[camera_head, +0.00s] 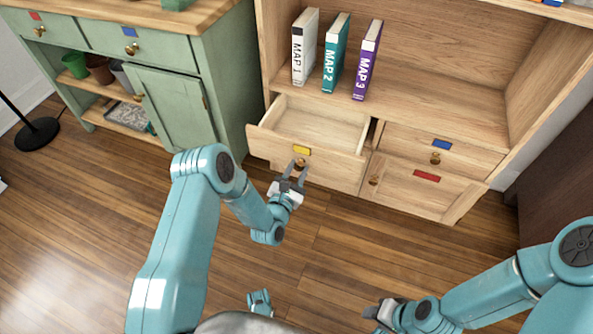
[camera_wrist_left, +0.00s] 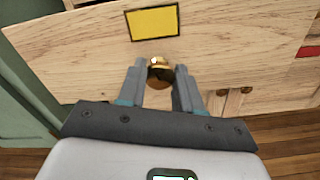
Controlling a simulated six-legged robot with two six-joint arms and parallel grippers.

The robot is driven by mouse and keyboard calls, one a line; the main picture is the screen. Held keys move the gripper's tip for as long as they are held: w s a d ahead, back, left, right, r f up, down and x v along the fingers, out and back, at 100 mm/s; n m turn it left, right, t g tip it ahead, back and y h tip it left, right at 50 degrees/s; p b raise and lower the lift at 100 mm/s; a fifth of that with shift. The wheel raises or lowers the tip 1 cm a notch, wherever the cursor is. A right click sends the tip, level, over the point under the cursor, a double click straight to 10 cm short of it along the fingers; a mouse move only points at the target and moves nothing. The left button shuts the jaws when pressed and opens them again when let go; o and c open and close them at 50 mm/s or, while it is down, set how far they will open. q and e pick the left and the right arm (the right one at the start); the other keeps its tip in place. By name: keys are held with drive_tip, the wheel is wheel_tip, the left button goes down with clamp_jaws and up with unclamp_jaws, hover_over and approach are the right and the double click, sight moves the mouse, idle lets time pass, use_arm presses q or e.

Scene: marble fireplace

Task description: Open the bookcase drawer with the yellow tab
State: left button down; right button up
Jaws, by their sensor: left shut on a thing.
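The bookcase drawer (camera_head: 268,142) with the yellow tab (camera_head: 301,150) stands pulled out from the wooden bookcase, and its inside looks empty. Its round brass knob (camera_wrist_left: 160,72) sits below the yellow tab, which also shows in the left wrist view (camera_wrist_left: 153,22). My left gripper (camera_head: 294,174) is at the drawer front, its fingers shut on the knob from both sides. The left wrist view shows the knob between the fingers (camera_wrist_left: 160,80). My right gripper (camera_head: 380,312) is low at the right, away from the bookcase; its fingers are too unclear to judge.
Right of the open drawer are closed fronts with a blue tab (camera_head: 442,144) and a red tab (camera_head: 427,176). Several map books (camera_head: 333,55) stand on the shelf above. A green cabinet (camera_head: 175,80) stands at the left. The wooden floor (camera_head: 340,240) before the bookcase is clear.

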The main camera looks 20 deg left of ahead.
idle(0.4)
use_arm(q)
drive_tip(key=c, duration=0.8)
unclamp_jaws()
drive_tip(key=shift+o, duration=0.2)
drive_tip(key=s+p, duration=0.4)
drive_tip(key=s, duration=1.2)
drive_tip(key=shift+a, duration=0.25)
drive_tip(key=shift+s, duration=0.1)
